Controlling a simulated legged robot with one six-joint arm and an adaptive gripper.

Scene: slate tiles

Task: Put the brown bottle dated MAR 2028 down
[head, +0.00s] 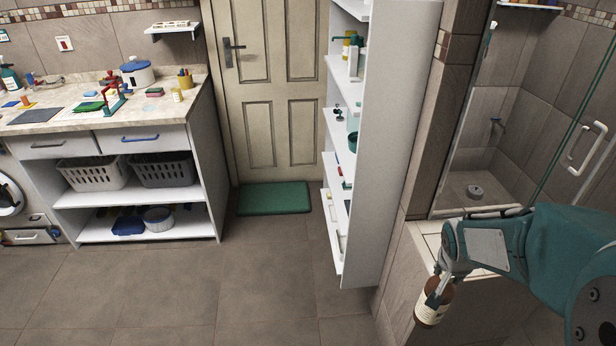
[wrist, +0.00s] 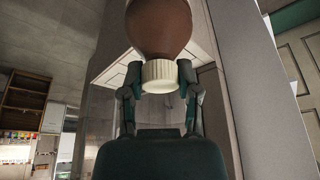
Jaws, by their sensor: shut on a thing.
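The brown bottle (head: 434,304) has a pale label and hangs from my gripper (head: 440,285) at the lower right of the head view. In the wrist view the brown bottle (wrist: 160,25) fills the top middle, with its ribbed white cap (wrist: 161,77) between the two fingers of my gripper (wrist: 160,78). My gripper is shut on the bottle at its cap end. The bottle is slightly tilted in the head view and held clear of the floor. The date on its label is too small to read.
A tiled ledge (head: 405,270) and glass shower (head: 490,120) stand beside my arm. A tall white shelf unit (head: 375,150) holds several items. A cluttered counter (head: 190,100) with baskets below is at left. A green mat (head: 273,198) lies by the door. The floor (head: 250,280) is clear.

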